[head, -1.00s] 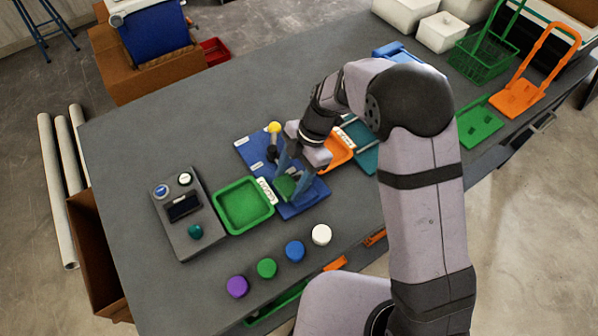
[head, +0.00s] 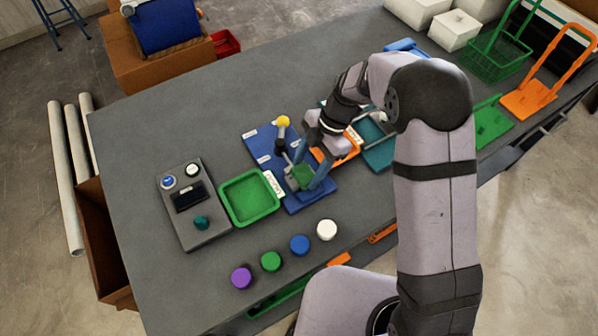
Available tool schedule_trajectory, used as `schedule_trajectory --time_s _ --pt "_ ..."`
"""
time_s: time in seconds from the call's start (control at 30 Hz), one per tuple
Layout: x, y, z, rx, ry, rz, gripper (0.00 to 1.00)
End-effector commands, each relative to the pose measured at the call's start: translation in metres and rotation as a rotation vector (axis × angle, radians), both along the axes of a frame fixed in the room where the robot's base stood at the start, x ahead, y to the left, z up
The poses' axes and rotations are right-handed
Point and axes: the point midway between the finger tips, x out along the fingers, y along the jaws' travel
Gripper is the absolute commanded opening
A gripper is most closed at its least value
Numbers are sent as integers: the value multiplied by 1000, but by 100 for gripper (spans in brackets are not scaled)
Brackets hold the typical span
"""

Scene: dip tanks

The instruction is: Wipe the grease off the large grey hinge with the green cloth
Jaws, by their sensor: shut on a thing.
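My gripper (head: 309,178) is shut on the green cloth (head: 303,176), a small green piece between its blue-grey fingers. The cloth is low over the front half of the blue board (head: 262,147). A small grey part shows beside the cloth, but I cannot tell whether it is the large grey hinge. The fingers and cloth hide part of the board there. I cannot make out any grease or whether the cloth touches anything.
A dark post with a yellow knob (head: 283,121) stands close behind my gripper. A green tray (head: 224,203) and a grey control box (head: 184,228) are to the left. Purple, green, blue and white (head: 327,230) round pieces line the front. An orange tray (head: 351,153) is at the right.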

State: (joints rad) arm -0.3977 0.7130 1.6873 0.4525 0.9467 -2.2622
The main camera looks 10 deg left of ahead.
Motion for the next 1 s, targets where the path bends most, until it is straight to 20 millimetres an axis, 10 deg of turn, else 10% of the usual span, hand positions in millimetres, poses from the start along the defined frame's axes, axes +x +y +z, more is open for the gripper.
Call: schedule_trajectory --time_s 0.27,1.0 --pt "19 -19 -1 -1 0 -1 33" --pt "17 -17 77 0 -1 2 33"
